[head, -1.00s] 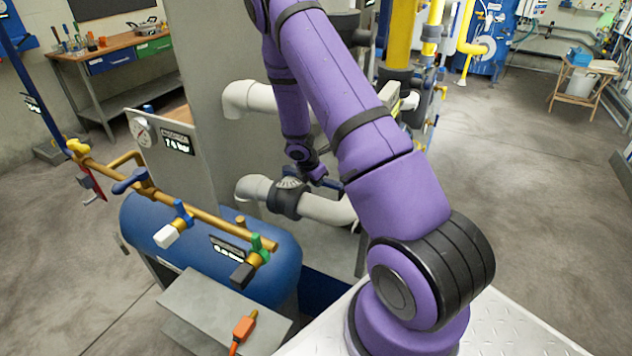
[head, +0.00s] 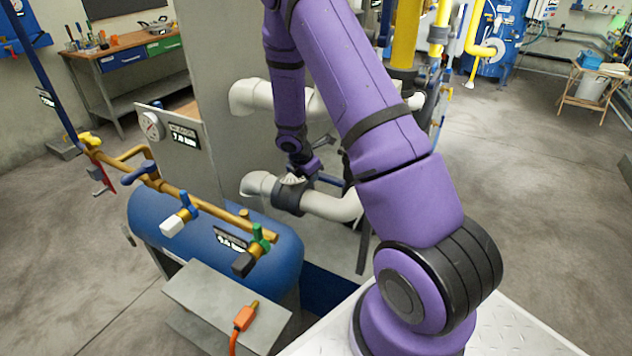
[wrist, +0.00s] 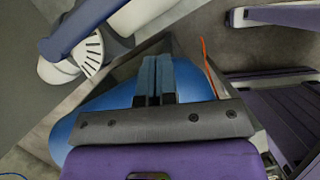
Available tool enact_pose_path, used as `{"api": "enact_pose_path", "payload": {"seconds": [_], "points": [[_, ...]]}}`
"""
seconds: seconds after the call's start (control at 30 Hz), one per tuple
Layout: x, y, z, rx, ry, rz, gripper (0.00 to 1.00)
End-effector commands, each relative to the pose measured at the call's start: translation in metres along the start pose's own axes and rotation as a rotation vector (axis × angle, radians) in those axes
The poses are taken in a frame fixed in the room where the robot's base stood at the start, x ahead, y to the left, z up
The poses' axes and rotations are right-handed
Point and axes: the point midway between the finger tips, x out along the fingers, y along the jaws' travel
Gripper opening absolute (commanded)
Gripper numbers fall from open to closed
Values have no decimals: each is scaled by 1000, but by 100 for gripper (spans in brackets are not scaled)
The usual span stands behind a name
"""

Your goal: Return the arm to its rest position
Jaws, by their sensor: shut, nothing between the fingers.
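My purple arm reaches up from its base at the lower right of the head view and bends down to the pipes. My gripper (head: 312,168) hangs beside the dark valve (head: 289,192) on the lower grey pipe. In the wrist view my gripper (wrist: 155,78) has its two dark fingers together with nothing between them. They show against the blue tank (wrist: 102,124). The valve's pale dial (wrist: 85,55) and blue handle (wrist: 75,25) lie to the left of the fingers, visibly apart from them in that view.
The blue tank (head: 200,242) with brass pipework and small taps (head: 180,220) stands at the left. Open floor lies at the right.

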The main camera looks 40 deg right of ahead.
Motion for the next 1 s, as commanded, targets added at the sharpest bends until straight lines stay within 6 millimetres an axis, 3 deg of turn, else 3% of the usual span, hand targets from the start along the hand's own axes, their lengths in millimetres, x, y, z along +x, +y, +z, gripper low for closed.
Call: {"api": "enact_pose_path", "payload": {"seconds": [0.1,0.3,0.77,0.87,1.0], "points": [[-20,-2,1,0,0,3,0],[-42,-5,1,0,1,2,0],[-58,-6,3,21,0,7,0],[-79,-7,6,81,0,22,0],[-127,-12,13,229,6,55,0]]}}
